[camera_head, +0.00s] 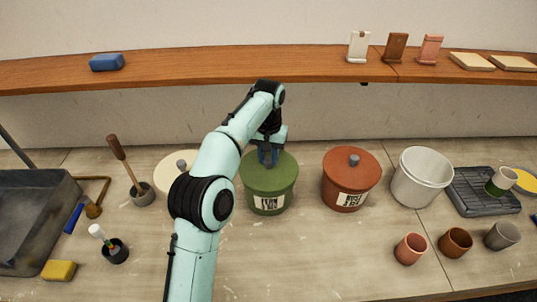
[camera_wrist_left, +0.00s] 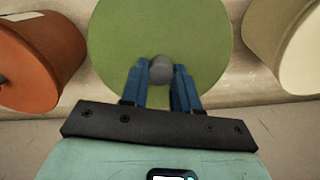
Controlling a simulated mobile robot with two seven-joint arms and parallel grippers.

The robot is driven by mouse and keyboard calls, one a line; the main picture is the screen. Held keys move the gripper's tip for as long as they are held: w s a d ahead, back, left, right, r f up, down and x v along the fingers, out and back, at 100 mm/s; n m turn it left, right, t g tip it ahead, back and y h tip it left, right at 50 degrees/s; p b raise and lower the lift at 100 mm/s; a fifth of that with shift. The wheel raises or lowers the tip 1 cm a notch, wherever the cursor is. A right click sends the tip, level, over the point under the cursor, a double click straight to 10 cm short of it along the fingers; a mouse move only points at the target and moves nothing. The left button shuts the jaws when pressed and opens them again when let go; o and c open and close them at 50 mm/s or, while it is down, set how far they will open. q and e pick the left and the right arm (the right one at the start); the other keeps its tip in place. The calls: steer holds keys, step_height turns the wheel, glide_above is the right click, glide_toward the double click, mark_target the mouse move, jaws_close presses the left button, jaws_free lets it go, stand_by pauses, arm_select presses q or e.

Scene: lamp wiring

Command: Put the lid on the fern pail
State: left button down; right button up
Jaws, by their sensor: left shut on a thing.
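The green fern pail (camera_head: 267,205) stands mid-bench with a pale label on its front. Its green lid (camera_head: 285,168) is on top of the pail, looking level and lined up with the rim; I cannot tell whether it is fully seated. My left gripper (camera_head: 267,156) comes down over the lid's centre. In the left wrist view its blue fingers (camera_wrist_left: 160,82) are shut on the lid's grey knob (camera_wrist_left: 161,69), and the round green lid (camera_wrist_left: 160,30) hides the pail. My right gripper is not in view.
A lidded rust-red pail (camera_head: 350,184) stands close on the right, a cream pail (camera_head: 166,173) on the left, partly behind my arm. Farther right are an open white bucket (camera_head: 420,182), several cups and a dark rack (camera_head: 473,200). A wooden shelf (camera_head: 200,72) runs behind.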

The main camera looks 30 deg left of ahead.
arm_select(q)
steer(key=shift+f, duration=0.25)
steer(key=c, duration=0.8)
jaws_free()
steer(key=shift+o, duration=0.2)
step_height(320, 180, up, 7)
steer(key=shift+r+p, duration=0.2)
steer(key=shift+p, duration=0.95)
steer(key=shift+w+r, duration=0.25)
steer(key=shift+r, duration=0.05)
steer(key=shift+w+r, duration=0.15)
steer(key=shift+r, duration=0.35)
steer(key=r, duration=0.3)
steer(key=shift+s, duration=0.35)
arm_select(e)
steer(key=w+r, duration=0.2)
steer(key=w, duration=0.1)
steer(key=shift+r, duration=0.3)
